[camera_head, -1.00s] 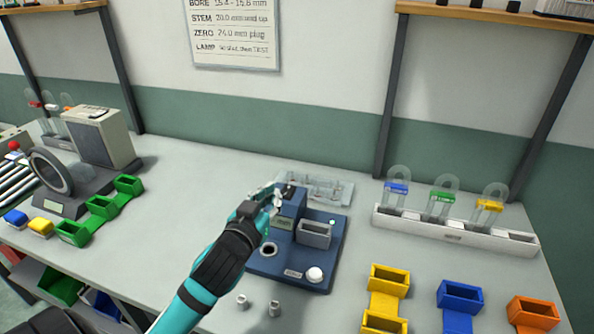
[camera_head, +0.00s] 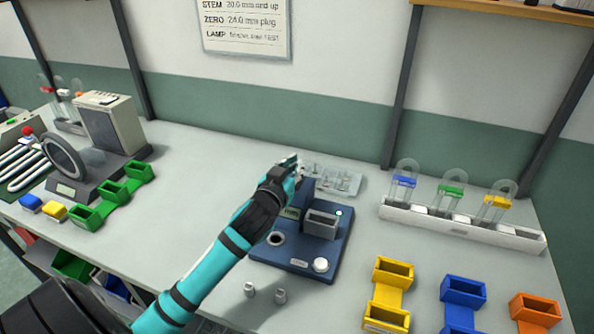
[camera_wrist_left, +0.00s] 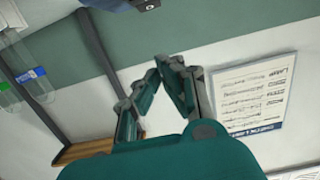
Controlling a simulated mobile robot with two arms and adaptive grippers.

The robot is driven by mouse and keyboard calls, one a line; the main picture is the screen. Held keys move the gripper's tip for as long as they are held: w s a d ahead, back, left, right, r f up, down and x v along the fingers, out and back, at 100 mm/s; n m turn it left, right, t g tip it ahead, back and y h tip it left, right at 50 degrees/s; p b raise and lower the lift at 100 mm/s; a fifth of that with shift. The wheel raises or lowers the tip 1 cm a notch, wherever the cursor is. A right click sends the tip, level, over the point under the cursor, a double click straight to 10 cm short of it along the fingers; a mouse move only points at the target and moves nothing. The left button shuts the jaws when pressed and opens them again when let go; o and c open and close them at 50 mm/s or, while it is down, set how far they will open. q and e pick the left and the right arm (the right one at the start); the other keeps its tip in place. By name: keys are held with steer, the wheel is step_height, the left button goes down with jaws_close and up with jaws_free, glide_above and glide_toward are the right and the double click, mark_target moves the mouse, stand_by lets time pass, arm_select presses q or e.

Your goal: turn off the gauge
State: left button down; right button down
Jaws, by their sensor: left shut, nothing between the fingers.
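The gauge (camera_head: 330,245) is a blue device on a flat blue base in the middle of the bench. It has a grey block (camera_head: 320,224) on it, a round hole at its left and a white round knob (camera_head: 320,265) at its front. A small lamp (camera_head: 338,212) near its back right looks pale, not green. My left gripper (camera_head: 290,160) is at the gauge's upper back left, its forearm hiding part of the left side. I cannot tell whether it touches. It is shut and empty, also in the left wrist view (camera_wrist_left: 163,66). My right gripper is out of view.
A clear tray (camera_head: 340,180) lies behind the gauge. A white rack (camera_head: 460,228) with capped tubes stands at right, with yellow, blue and orange bins (camera_head: 463,292) before it. A ring-shaped machine (camera_head: 65,160) is at left.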

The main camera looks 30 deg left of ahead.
mark_target(297, 184)
arm_select(q)
steer(key=shift+x, duration=1)
step_height(297, 184, down, 3)
steer(key=shift+w+r, duration=0.1)
steer(key=shift+w, duration=0.05)
steer(key=shift+f, duration=0.65)
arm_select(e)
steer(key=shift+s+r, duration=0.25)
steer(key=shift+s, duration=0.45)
